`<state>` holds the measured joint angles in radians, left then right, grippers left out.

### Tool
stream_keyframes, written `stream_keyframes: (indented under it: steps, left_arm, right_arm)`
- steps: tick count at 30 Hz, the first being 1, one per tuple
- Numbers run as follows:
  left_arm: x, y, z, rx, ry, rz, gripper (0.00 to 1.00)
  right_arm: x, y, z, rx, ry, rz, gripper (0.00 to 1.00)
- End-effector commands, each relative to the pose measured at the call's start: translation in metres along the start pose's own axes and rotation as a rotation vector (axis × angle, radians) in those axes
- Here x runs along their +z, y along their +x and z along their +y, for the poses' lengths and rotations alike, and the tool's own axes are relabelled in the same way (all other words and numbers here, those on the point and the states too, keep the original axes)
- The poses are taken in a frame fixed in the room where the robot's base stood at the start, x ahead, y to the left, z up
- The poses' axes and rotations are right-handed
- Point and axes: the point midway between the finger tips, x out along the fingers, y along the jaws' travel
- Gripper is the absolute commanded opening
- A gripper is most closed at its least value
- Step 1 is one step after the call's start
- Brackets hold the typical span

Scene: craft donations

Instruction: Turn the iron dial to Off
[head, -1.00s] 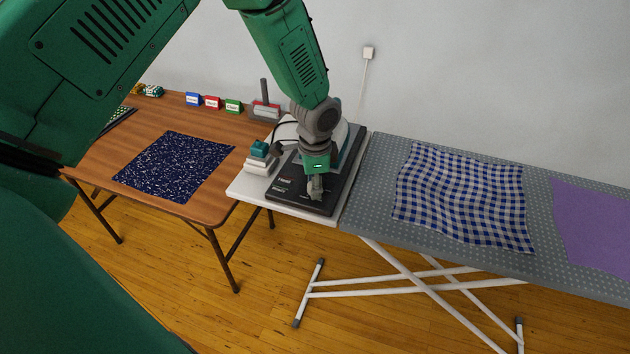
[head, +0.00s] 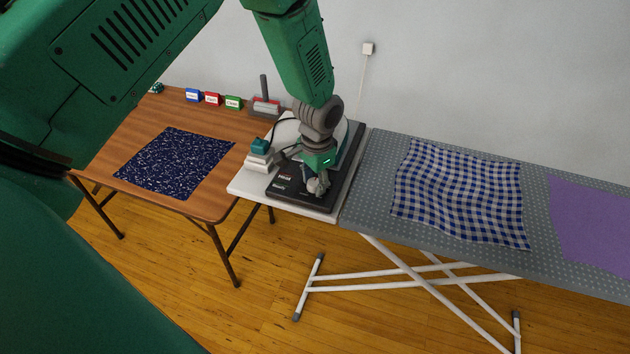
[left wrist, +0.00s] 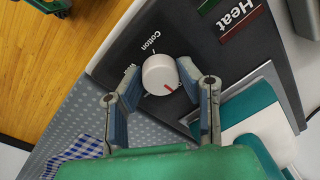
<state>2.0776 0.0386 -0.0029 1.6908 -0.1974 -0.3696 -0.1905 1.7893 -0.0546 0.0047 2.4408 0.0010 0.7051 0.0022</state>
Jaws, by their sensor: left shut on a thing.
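The iron dial (left wrist: 160,74) is a round white knob with a red mark on a black panel (left wrist: 112,52). In the left wrist view the mark points to the lower right. The word Cotton (left wrist: 151,41) is readable above the dial; another label at its left is mostly covered by a finger. My left gripper (head: 318,187) is at the panel in the head view, its two fingers shut on opposite sides of the dial. No Off label is readable. The teal and white iron (left wrist: 258,115) lies close beside the right finger. My right gripper is not in view.
A Heat label (left wrist: 238,18) is on the panel. The ironing board (head: 375,190) with a checked cloth (head: 460,192) and purple cloth (head: 590,222) adjoins on the right. A brown table (head: 130,125) with dark speckled fabric (head: 175,163) stands left. A small teal-and-white stack (head: 259,155) is near the gripper.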

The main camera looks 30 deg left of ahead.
Motion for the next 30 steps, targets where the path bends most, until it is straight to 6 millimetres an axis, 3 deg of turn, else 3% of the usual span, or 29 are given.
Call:
stream_keyframes:
  steps: [8,9,11,23,30]
  left_arm:
    - [-0.003,-0.001,-0.002,-0.003,-0.003,0.008,0.02]
    - [-0.003,-0.001,-0.002,-0.003,-0.003,0.008,0.34]
    - [-0.003,-0.001,-0.002,-0.003,-0.002,0.008,0.51]
    - [-0.001,-0.007,-0.001,-0.002,-0.001,0.004,0.51]
    - [-0.003,-0.051,-0.001,-0.003,-0.001,0.008,0.51]
  right_arm:
    - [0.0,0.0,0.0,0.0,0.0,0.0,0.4]
    - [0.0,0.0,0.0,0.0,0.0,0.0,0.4]
    - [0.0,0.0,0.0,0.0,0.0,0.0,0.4]
    - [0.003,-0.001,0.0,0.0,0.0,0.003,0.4]
    - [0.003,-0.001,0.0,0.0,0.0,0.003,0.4]
